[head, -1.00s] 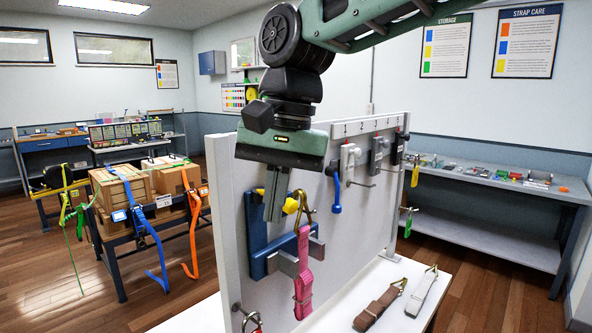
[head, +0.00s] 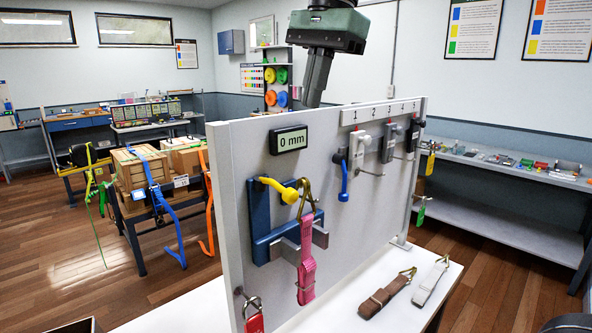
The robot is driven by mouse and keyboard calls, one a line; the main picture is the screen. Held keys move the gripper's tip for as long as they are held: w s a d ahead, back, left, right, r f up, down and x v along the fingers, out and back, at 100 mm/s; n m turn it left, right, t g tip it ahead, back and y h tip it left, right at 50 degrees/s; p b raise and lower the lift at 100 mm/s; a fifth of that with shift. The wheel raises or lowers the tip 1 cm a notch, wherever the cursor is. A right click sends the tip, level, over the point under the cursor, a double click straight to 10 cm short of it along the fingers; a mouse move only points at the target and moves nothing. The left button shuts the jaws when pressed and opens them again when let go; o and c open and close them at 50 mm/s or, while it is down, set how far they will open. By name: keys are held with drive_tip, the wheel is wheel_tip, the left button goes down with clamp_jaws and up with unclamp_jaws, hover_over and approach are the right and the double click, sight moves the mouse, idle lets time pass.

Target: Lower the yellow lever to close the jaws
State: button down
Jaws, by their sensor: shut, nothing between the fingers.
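The yellow lever (head: 280,188) is on the blue clamp frame (head: 258,222) on the grey panel. It lies roughly level, with its round knob to the right. The grey jaws (head: 291,238) are below it, and a metal hook with a pink strap (head: 306,262) hangs in front of them. I cannot tell whether the jaws touch each other. The display (head: 288,140) above reads 0 mm. My gripper (head: 313,102) is shut and empty, up at the panel's top edge, above the display and well apart from the lever.
A blue-handled device (head: 344,178) and grey units stand right of the clamp on the panel (head: 238,180). A red strap (head: 253,318) hangs low left. Brown (head: 384,296) and white straps lie on the white table.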

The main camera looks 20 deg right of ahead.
drive_tip(key=f+p, duration=0.1)
drive_tip(key=f, duration=0.3)
drive_tip(key=a+f, duration=0.1)
drive_tip(key=f, duration=0.3)
drive_tip(key=a+f+p, duration=0.1)
drive_tip(key=f, duration=0.4)
drive_tip(key=shift+w+a+p, duration=0.25)
drive_tip(key=shift+w+p, duration=0.05)
drive_tip(key=shift+w, duration=0.1)
drive_tip(key=shift+f, duration=0.1)
